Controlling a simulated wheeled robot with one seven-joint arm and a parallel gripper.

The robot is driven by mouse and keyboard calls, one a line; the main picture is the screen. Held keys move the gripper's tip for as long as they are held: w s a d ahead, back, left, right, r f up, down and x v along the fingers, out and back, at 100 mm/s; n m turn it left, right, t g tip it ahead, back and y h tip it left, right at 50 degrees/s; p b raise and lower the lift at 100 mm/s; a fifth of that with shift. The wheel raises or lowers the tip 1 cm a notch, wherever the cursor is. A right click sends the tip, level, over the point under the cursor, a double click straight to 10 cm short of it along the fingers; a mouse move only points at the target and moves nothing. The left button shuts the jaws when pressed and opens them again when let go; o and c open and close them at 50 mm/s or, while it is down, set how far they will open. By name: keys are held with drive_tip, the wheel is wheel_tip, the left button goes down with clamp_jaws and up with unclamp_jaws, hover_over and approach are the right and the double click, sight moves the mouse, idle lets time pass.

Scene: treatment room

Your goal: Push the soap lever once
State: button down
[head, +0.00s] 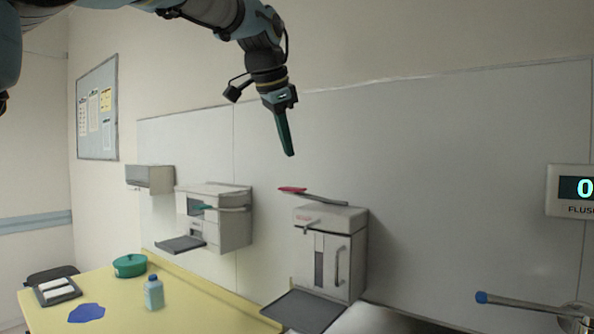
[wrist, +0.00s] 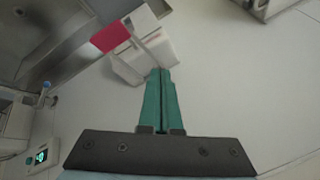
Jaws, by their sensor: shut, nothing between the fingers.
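My gripper (head: 290,154) is shut and empty, its green fingers pointing down in front of the wall panel. In the wrist view the closed fingers (wrist: 161,72) point toward a pale dispenser. That dispenser (head: 330,217), in the head view, is below and right of my fingertips; its long arm lever ends in a red paddle (head: 292,189). The red paddle also shows in the wrist view (wrist: 110,36), left of the fingertips and apart from them. A second dispenser (head: 236,232) to the left has a lever with a green end (head: 203,207). I cannot read which dispenser holds soap.
A grey tray (head: 301,311) juts out below the red-paddled dispenser, another tray (head: 181,244) below the left one. A blue-tipped handle (head: 482,297) and a flush display (head: 573,190) are at right.

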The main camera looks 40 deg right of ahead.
drive_tip(key=shift+m, duration=0.7)
drive_tip(key=s+r, duration=0.1)
drive_tip(key=s+d+r, duration=0.2)
drive_tip(key=r, duration=0.1)
drive_tip(key=shift+f, duration=0.1)
drive_tip(key=b, duration=0.8)
hover_over(315, 198)
drive_tip(key=w+a, duration=0.2)
drive_tip(key=a, duration=0.1)
wheel_tip(315, 198, down, 8)
drive_tip(key=shift+w+a+f, duration=0.1)
drive_tip(key=shift+w+f, duration=0.05)
drive_tip(key=shift+f, duration=0.1)
idle(0.5)
drive_tip(key=shift+a+f+b, duration=0.1)
drive_tip(key=shift+f+b, duration=0.25)
